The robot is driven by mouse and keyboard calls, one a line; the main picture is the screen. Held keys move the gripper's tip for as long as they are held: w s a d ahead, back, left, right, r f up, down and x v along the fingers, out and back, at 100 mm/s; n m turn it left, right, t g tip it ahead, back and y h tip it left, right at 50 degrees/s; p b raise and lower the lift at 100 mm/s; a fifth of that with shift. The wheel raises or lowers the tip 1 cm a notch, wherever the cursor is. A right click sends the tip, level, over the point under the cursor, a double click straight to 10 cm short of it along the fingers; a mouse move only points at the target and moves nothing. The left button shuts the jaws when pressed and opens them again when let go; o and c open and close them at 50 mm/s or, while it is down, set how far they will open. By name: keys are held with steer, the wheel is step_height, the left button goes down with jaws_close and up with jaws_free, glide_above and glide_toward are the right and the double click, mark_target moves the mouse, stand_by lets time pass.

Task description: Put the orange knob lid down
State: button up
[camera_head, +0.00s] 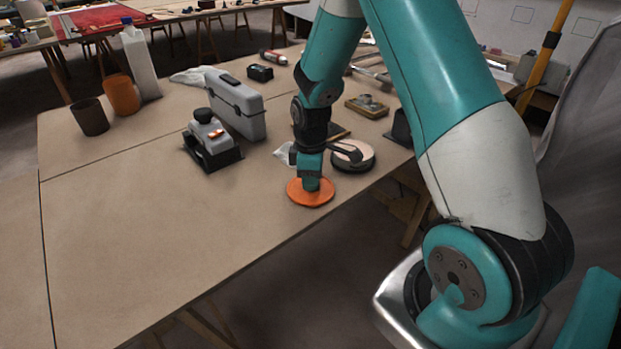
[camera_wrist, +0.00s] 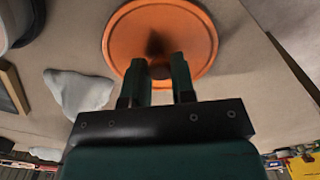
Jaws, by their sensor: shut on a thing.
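The orange knob lid (camera_head: 311,195) is a flat round disc at the front edge area of the table, just in front of a round dark-rimmed container. My gripper (camera_head: 311,184) comes down on it from above and is shut on its knob. In the wrist view the lid (camera_wrist: 190,30) lies beyond the fingers, and my gripper (camera_wrist: 161,72) has a finger on each side of the dark knob. The lid looks level. It is at or very close to the tabletop; I cannot tell whether it touches.
A round dark-rimmed container (camera_head: 352,155) stands close behind the lid. A grey case (camera_head: 236,105), a grey-and-black device (camera_head: 211,143), an orange cup (camera_head: 121,95), a brown cup (camera_head: 90,117) and a white bottle (camera_head: 140,63) stand farther off. The table (camera_head: 150,235) is clear to the left.

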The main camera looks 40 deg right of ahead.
steer(key=o, duration=0.9)
steer(key=shift+f, duration=0.1)
step_height(320, 180, up, 12)
steer(key=s+a+r+y, duration=0.1)
steer(key=s+a+r, duration=0.2)
steer(key=a, duration=0.3)
steer(key=s+a+r+y, duration=0.1)
steer(key=s+a+r, duration=0.3)
steer(key=a, duration=0.2)
steer(key=s+a+r+m+y, duration=0.1)
steer(key=s+a, duration=0.4)
steer(key=s, duration=0.2)
steer(key=s+a+r+m+y, duration=0.1)
steer(key=s+a+r, duration=0.1)
steer(key=s+a, duration=0.3)
steer(key=s, duration=0.3)
steer(key=shift+s+a+r, duration=0.15)
steer(key=shift+a+r, duration=0.1)
steer(key=shift+a, duration=0.05)
